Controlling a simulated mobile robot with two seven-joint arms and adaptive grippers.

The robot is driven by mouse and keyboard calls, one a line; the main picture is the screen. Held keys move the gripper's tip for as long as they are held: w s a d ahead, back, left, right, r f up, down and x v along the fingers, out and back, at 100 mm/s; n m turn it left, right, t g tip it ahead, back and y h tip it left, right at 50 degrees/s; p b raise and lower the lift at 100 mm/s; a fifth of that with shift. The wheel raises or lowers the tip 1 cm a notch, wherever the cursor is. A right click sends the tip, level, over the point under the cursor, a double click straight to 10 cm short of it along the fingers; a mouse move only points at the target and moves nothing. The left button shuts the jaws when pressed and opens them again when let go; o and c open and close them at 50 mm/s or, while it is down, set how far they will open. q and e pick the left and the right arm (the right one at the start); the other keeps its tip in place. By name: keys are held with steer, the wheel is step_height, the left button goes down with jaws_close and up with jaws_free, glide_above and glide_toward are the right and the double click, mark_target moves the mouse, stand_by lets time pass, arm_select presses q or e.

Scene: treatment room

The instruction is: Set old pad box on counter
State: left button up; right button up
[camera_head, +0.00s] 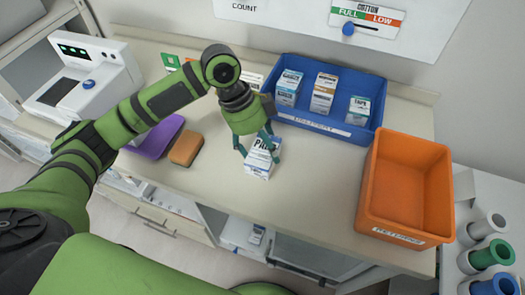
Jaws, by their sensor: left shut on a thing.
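A white and blue box marked "PAD" (259,160) is between the fingers of my left gripper (258,146), over the middle of the beige counter (310,180). The gripper is shut on the box from above. The box looks upright and slightly tilted; I cannot tell whether its base touches the counter. My right gripper is not in view.
A blue delivery tray (326,129) with several small boxes stands behind the gripper. An orange returns bin (408,237) stands at the right. A purple item (160,136), a brown sponge-like block (186,148) and a white device (92,80) are at the left.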

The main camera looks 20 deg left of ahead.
mark_target(262, 153)
arm_select(q)
steer(key=shift+w+a+f, duration=0.1)
steer(key=shift+w+f, duration=0.05)
steer(key=shift+w, duration=0.05)
step_height(262, 153, down, 3)
steer(key=shift+f+p, duration=0.1)
steer(key=shift+p, duration=0.45)
steer(key=shift+f, duration=0.4)
steer(key=shift+f, duration=0.1)
steer(key=o, duration=1.2)
steer(key=b+v, duration=0.1)
steer(key=v, duration=1.1)
steer(key=shift+b, duration=0.35)
